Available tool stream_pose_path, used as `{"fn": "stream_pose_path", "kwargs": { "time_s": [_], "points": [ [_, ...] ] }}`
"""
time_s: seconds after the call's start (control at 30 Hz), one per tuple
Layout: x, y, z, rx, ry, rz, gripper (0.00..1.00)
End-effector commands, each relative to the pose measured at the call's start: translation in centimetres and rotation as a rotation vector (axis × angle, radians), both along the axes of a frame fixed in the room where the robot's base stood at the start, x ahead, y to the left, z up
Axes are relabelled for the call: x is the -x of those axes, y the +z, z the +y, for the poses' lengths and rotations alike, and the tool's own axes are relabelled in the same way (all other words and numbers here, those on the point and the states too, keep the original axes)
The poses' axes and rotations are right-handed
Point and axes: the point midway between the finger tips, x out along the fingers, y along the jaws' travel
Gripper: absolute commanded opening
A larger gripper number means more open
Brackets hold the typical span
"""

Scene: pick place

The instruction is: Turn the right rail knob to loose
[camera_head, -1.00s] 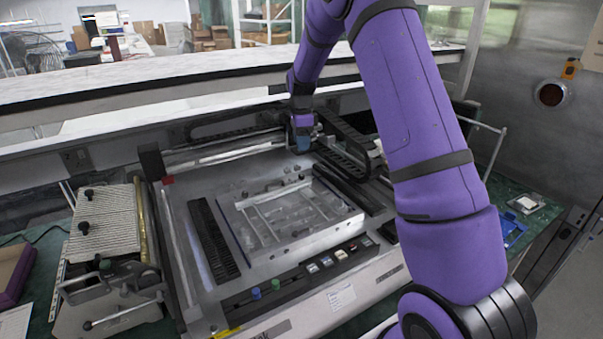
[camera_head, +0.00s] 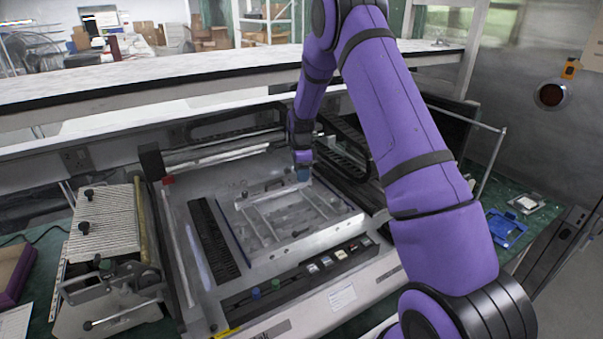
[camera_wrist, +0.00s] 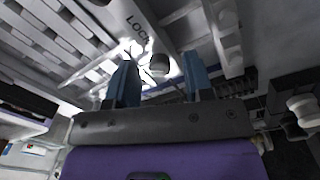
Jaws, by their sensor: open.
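In the wrist view a small rounded grey knob (camera_wrist: 159,66) sits on a pale rail beside printed lettering that reads "LOCK". My gripper (camera_wrist: 160,60) is open, with one blue finger on each side of this knob in the picture. I see no clear contact, and the depth between fingers and knob is hard to judge. In the head view my gripper (camera_head: 303,174) points down at the back right of the clear plate with metal rails (camera_head: 262,218). The knob at the fingertips cannot be made out there.
Several buttons (camera_head: 327,261) line the machine's front. A dark cable chain (camera_head: 342,150) runs close to the right of my gripper. A ribbed fixture (camera_head: 105,220) stands at left, and a blue part (camera_head: 506,228) lies at right. White knobs (camera_wrist: 303,106) show at the wrist view's right.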

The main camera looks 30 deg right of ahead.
Motion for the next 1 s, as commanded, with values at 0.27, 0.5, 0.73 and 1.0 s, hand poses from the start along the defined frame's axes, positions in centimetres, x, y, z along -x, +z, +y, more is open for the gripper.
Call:
{"fn": "stream_pose_path", "kwargs": {
  "time_s": [0.27, 0.5, 0.73, 1.0],
  "points": [
    [0.0, -0.19, 0.01, 0.0, 0.0, 0.0, 0.47],
    [0.0, -0.17, 0.01, 0.0, 0.0, 0.0, 0.0],
    [-0.01, -0.15, 0.01, 0.0, 0.01, 0.0, 0.0],
    [-0.03, -0.13, 0.02, 0.001, 0.113, -0.001, 0.0]
  ]
}}
